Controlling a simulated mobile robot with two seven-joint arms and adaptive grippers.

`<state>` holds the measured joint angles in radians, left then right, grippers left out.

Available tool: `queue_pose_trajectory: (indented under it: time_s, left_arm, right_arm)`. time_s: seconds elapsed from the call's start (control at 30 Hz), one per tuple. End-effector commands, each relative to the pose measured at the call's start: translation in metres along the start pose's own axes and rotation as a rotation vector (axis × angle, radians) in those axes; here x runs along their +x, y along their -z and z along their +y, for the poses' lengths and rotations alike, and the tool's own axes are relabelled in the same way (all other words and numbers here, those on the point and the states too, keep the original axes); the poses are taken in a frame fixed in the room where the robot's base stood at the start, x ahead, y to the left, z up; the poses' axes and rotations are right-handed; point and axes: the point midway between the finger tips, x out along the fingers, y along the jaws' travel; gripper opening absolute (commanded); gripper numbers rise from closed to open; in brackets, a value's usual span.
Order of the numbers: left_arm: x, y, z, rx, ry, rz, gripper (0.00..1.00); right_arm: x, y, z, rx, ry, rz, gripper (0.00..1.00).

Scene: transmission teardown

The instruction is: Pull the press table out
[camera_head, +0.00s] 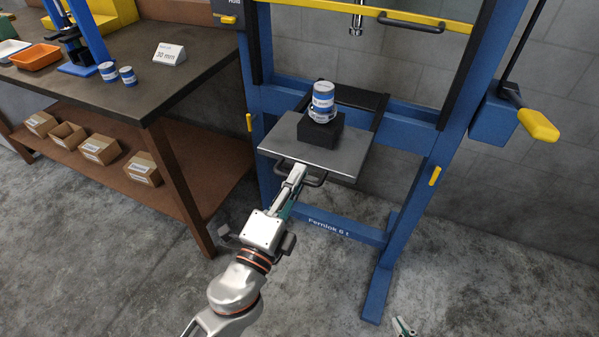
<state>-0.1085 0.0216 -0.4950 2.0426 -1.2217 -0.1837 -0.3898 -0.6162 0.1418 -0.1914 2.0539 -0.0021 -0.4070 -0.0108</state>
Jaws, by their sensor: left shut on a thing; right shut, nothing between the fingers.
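The press table (345,162) is a grey metal plate in the blue press frame. It sits forward on its dark rails, which show bare behind it. A dark bar handle (318,183) is on the table's front edge. My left gripper (293,178) is shut on this handle; its fingertips partly hide the handle's left part. My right gripper (403,326) shows only as a tip at the bottom edge and is shut, with nothing in it.
The blue press frame (381,270) has a yellow-edged guard with a handle (412,20) above. A yellow-ended lever (538,125) sticks out at the right. A workbench (150,90) with an orange tray (36,57) stands left. The concrete floor in front is clear.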

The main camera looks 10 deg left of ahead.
Motion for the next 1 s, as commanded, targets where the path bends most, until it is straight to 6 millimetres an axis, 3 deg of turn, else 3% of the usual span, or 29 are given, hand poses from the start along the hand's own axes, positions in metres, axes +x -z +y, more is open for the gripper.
queue_pose_trajectory:
  time_s: [0.43,0.5,0.53,1.0]
  left_arm:
    - [-0.0017,0.0004,0.0001,0.0,-0.001,0.001,0.0]
    - [-0.0017,0.0004,0.0001,0.0,-0.001,0.001,0.2]
    - [-0.0017,0.0004,0.0001,0.0,-0.001,0.001,0.24]
    - [-0.0002,-0.0006,-0.0063,0.001,0.005,0.0,0.24]
  right_arm:
    - [-0.0002,-0.0006,0.0002,0.0,0.0,-0.001,0.0]
    - [-0.0003,-0.0007,0.0002,0.0,0.0,-0.001,0.0]
    - [-0.0003,-0.0007,0.0002,0.0,0.0,-0.001,0.0]
    - [-0.0008,-0.0028,-0.0009,0.0,0.002,-0.004,0.0]
